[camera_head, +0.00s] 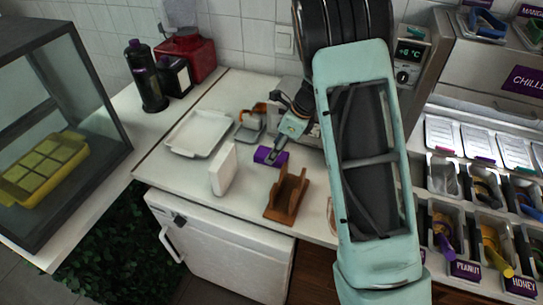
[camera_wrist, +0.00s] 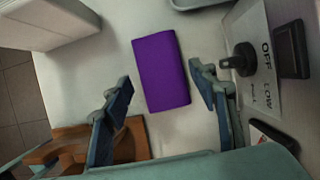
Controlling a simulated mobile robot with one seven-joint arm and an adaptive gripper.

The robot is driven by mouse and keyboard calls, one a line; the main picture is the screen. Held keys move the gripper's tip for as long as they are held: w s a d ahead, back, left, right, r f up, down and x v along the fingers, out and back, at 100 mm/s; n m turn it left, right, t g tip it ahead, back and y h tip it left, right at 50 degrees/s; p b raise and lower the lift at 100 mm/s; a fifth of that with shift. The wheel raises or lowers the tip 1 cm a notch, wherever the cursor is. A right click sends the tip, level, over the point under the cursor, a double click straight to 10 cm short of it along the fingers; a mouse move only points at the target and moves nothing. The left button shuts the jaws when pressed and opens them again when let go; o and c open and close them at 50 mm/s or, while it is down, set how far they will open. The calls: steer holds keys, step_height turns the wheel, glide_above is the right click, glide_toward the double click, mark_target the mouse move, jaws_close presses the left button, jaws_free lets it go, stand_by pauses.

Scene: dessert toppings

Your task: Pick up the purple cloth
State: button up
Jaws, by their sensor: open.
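The purple cloth (camera_head: 264,156) lies folded flat on the white counter in the head view, behind the wooden holder. In the wrist view the cloth (camera_wrist: 161,71) is a purple rectangle on the white surface, slightly tilted. My gripper (camera_head: 275,154) is above the cloth in the head view and hides part of it. In the wrist view my gripper (camera_wrist: 162,88) is open, with one blue-padded finger on each side of the cloth in the picture. Nothing is between the fingers at their own height that I can make out; I cannot tell the exact gap to the cloth.
A wooden holder (camera_head: 285,196) stands close in front of the cloth. A white upright block (camera_head: 223,170) and a white tray (camera_head: 198,132) are to the left. A small scale-like device (camera_head: 250,127) is behind. An appliance panel with a knob (camera_wrist: 243,60) is close to the right finger.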

steer(key=shift+x, duration=1)
steer(key=shift+f, duration=0.25)
steer(key=c, duration=0.9)
step_height(320, 180, up, 11)
steer(key=shift+f, duration=0.2)
